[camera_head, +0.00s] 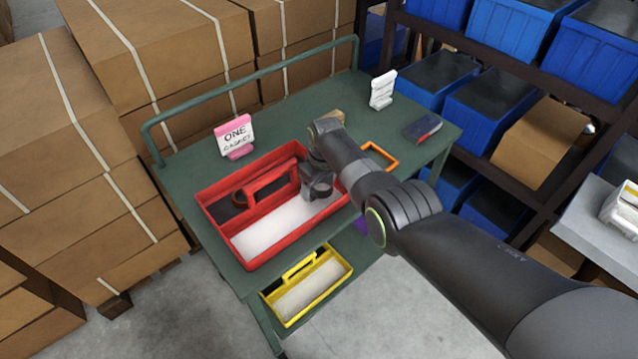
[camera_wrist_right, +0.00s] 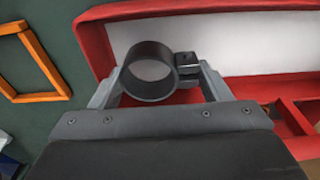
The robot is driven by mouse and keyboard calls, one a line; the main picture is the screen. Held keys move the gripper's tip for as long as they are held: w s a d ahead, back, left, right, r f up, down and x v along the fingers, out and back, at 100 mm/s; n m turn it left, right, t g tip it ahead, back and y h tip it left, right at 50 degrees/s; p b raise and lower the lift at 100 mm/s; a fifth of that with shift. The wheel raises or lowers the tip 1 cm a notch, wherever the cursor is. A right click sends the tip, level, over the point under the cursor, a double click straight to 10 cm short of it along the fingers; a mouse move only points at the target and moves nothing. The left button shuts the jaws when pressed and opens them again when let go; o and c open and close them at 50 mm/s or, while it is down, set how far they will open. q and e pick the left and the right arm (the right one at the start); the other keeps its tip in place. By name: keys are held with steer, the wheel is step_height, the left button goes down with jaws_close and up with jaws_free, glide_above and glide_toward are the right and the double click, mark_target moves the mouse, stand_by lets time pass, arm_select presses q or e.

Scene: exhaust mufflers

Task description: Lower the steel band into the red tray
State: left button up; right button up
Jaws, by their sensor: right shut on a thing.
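The steel band is a dark ring with a small bolted block on its side; it shows in the right wrist view (camera_wrist_right: 136,60). My right gripper (camera_wrist_right: 157,82) is shut on it. In the head view my right gripper (camera_head: 317,172) hangs over the right end of the red tray (camera_head: 251,263), and the band (camera_head: 319,191) shows small and dark under it. In the wrist view the tray's red wall (camera_wrist_right: 90,45) and pale floor lie behind the band. I cannot tell the exact height of the band above the tray. My left gripper is not in view.
The tray stands on a green cart (camera_head: 190,170) with a rail. A yellow tray (camera_head: 308,297) sits lower. An orange frame (camera_head: 381,156), a pink-and-white sign (camera_head: 235,137), a white stack (camera_head: 382,90) and a dark box (camera_head: 422,128) are around. Cardboard boxes stand left, blue bins right.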

steer(key=shift+f+b, duration=1.1)
steer(key=shift+f, duration=0.1)
stand_by(0.4)
steer(key=o, duration=1.1)
